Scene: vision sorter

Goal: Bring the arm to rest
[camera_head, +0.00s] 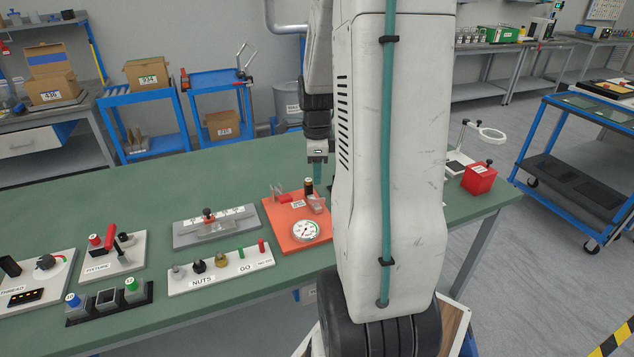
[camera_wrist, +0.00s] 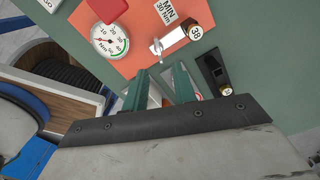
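My gripper (camera_head: 318,178) hangs from my arm above the green table (camera_head: 232,167), close to the orange board. In the wrist camera view my gripper (camera_wrist: 160,80) shows two teal fingers standing apart, with nothing clearly held between them. The orange board (camera_head: 279,215) carries a round dial gauge (camera_head: 305,231), which also shows in the wrist view (camera_wrist: 109,40). A small black-topped cylinder (camera_head: 308,185) stands on the board just below the fingers. My arm's large white link hides part of the table to its right.
Left of the orange board are a grey plate with a clear fixture (camera_head: 216,226), a white NUTS/GO board (camera_head: 221,268) and a fixture board (camera_head: 113,257). Right of my arm are a red box (camera_head: 478,178) and a ring on a stand (camera_head: 491,135). Blue carts (camera_head: 586,150) stand around.

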